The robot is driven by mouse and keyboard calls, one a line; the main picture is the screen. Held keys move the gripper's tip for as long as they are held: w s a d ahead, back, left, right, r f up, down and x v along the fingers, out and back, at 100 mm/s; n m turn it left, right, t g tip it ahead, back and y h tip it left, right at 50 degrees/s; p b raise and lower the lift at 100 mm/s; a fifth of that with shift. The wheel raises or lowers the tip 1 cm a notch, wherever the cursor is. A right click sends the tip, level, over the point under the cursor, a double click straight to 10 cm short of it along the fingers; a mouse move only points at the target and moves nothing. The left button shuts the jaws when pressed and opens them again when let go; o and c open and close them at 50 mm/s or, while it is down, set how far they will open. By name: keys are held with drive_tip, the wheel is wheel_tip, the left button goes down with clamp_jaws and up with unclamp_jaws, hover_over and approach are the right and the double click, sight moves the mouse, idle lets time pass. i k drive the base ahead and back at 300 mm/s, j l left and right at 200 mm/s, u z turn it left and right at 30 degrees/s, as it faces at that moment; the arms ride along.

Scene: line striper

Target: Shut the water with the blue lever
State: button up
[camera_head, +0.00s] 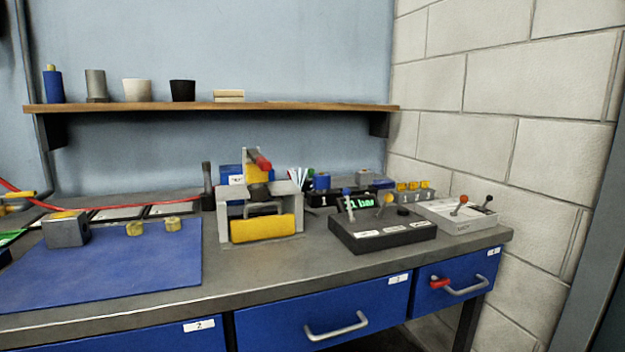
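A small lever with a blue knob (347,192) stands at the back left of a dark control box (381,242) on the workbench, right of the picture's middle. It looks roughly upright, but its exact tilt is too small to tell. A yellow-knobbed lever (387,201) leans to the right of it on the same box. A green-lit display (357,202) beside the blue lever reads "1 bar". White labels line the box's front, too small to read. My gripper is not in view, and nothing touches the levers.
A light box with orange and black levers (465,218) stands to the right, near a brick wall (500,120). A grey-and-yellow fixture with a red handle (259,160) stands left of the dark box. A blue mat (110,275) lies left. A shelf (210,106) runs above.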

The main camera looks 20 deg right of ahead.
sight(346, 191)
drive_tip(key=i+l, duration=0.35)
drive_tip(key=i, duration=0.15)
drive_tip(key=i+l, duration=0.35)
drive_tip(key=i, duration=0.15)
drive_tip(key=l+z, duration=0.05)
